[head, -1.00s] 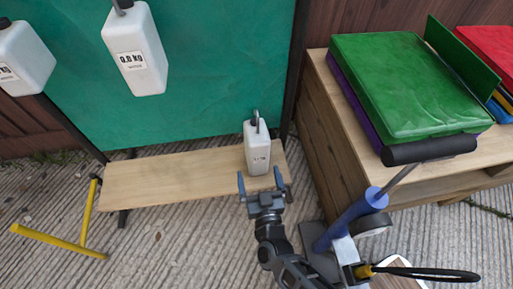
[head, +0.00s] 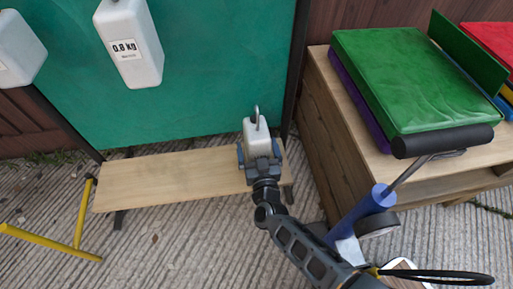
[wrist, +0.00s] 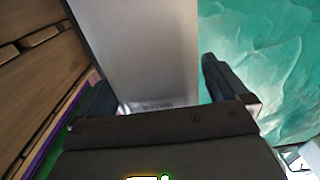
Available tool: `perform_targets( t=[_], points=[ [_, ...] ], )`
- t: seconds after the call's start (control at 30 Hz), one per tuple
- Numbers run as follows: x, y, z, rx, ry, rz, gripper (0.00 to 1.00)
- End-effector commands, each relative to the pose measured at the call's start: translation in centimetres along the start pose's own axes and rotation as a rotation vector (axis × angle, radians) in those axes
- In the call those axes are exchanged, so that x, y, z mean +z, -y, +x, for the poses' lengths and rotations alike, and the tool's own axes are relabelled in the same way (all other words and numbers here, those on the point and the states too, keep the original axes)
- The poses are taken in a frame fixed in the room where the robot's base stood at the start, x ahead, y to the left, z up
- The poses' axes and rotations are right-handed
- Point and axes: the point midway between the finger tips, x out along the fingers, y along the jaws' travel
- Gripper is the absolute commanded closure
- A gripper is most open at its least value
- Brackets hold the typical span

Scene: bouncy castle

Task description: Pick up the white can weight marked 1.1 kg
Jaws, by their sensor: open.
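A white can weight (head: 256,136) with a grey hook on top stands upright on the right end of a low wooden bench (head: 165,178). Its marking is hidden behind my gripper in the head view. My gripper (head: 259,154) is open, with one finger on each side of the can's lower part. In the wrist view the can (wrist: 140,50) fills the space ahead of my gripper, between the fingers. I cannot tell whether either finger touches it.
A white can marked 0.8 kg (head: 130,45) and another white can (head: 18,50) hang before the green panel (head: 215,70). A wooden cabinet (head: 330,125) with a green folded pad (head: 400,85) stands close on the right. A yellow frame (head: 78,235) lies left.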

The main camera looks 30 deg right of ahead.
Motion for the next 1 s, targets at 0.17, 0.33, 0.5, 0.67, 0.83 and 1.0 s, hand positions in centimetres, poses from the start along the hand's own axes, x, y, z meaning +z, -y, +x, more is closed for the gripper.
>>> perform_targets(
  t=[0.17,0.33,0.5,0.67,0.83,1.0],
  points=[
    [-0.03,0.02,-0.07,0.000,0.001,0.000,0.06],
    [-0.02,0.02,-0.09,0.000,0.001,0.000,0.22],
    [-0.01,0.04,-0.10,-0.001,0.001,0.000,0.38],
    [-0.01,0.05,-0.11,-0.001,0.001,0.000,0.54],
    [0.00,0.06,-0.12,-0.001,0.001,0.000,0.70],
    [0.00,0.06,-0.12,-0.001,0.001,0.000,0.86]
  ],
)
